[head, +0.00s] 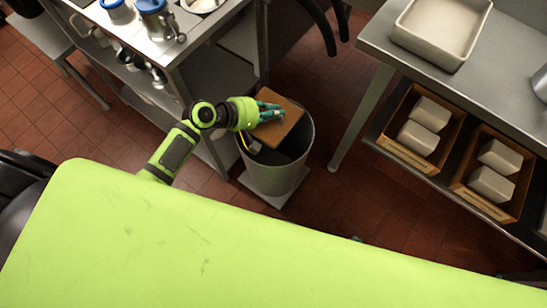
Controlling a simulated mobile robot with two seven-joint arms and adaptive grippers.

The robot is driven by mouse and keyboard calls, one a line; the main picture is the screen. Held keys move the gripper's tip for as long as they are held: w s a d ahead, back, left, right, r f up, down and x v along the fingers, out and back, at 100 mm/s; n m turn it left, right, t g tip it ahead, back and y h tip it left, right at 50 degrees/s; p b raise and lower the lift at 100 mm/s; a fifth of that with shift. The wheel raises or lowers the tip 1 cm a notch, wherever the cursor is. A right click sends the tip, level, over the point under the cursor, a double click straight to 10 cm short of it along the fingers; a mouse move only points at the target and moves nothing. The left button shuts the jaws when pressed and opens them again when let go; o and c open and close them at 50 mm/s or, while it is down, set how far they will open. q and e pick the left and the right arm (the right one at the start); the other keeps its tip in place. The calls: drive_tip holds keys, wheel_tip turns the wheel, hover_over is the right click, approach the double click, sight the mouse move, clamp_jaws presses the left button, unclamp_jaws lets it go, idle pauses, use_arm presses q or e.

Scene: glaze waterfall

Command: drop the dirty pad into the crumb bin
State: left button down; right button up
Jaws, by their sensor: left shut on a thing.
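The dirty pad is a flat brown square piece (281,117) held at the upper middle of the head view. My left gripper (268,112) is shut on it at its left side. The pad is over the mouth of the crumb bin (281,180), a grey round bin standing on the floor. The pad covers the back part of the bin's opening, and the dark inside shows below it. Something yellow shows at the bin's left inner edge, too small to name. My right gripper does not show.
A steel table (190,45) with blue-lidded containers stands left of the bin. At right, a steel counter (500,70) carries a white tray (441,30), with wooden crates of pale blocks (425,125) on its lower shelf. Red tiled floor lies between the bin and the counter.

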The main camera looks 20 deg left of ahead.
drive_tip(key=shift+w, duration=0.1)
use_arm(q)
drive_tip(key=c, duration=1.2)
unclamp_jaws()
drive_tip(key=shift+o, duration=0.2)
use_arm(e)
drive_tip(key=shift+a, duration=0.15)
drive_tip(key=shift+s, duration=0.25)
use_arm(q)
drive_tip(key=v, duration=1.2)
